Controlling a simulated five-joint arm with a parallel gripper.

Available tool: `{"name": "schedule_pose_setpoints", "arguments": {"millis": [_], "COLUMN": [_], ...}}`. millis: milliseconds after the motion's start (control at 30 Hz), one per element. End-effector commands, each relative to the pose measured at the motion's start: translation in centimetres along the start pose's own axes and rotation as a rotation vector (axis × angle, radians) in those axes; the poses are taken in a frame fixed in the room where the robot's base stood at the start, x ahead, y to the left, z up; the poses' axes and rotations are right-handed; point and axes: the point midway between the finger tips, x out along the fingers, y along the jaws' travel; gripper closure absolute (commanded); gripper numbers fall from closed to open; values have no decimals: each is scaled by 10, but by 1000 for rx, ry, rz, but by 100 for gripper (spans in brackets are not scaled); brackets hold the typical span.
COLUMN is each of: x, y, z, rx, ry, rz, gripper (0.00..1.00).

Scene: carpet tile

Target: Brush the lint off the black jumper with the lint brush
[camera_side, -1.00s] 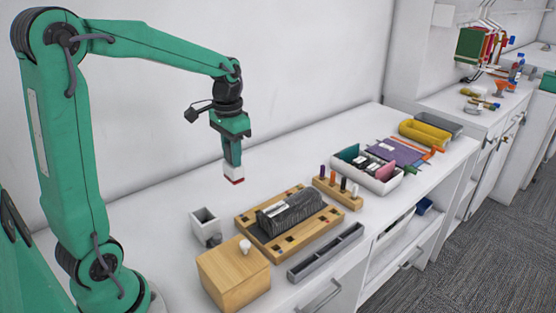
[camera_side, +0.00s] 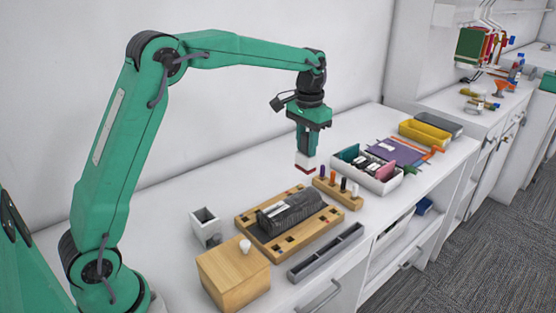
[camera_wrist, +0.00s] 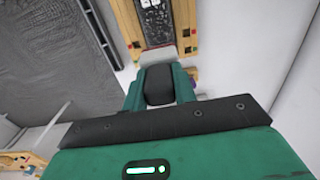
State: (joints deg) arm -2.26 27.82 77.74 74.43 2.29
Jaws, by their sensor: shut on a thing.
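The black jumper (camera_side: 290,209) lies folded on a wooden board (camera_side: 252,226) on the white counter, with a small pale patch on its left part. My gripper (camera_side: 306,155) is above the counter behind the board's far right edge. It is shut on the lint brush (camera_side: 306,166), whose white body with a red lower edge points down, apart from the jumper. In the wrist view, the brush (camera_wrist: 156,57) shows as a pale edge past my fingers, with a dark part between them. Part of the jumper (camera_wrist: 160,30) shows at the top of that view, with white marks.
A peg rack (camera_side: 337,194) stands right of the board. A wooden box (camera_side: 233,275) and a small grey-white cup (camera_side: 205,226) are at the left. A long grey tray (camera_side: 326,252) lies along the front. A white divided bin (camera_side: 379,184) is farther right.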

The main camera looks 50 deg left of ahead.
Motion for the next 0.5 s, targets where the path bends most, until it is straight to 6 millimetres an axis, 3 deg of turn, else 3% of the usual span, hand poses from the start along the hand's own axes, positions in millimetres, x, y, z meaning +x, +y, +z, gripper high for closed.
{"name": "schedule_pose_setpoints", "arguments": {"millis": [267, 500], "x": [3, 22], "y": [1, 1], "z": [-1, -1], "rx": [0, 0], "ry": [0, -2], "rz": [0, 0], "gripper": [96, 96]}}
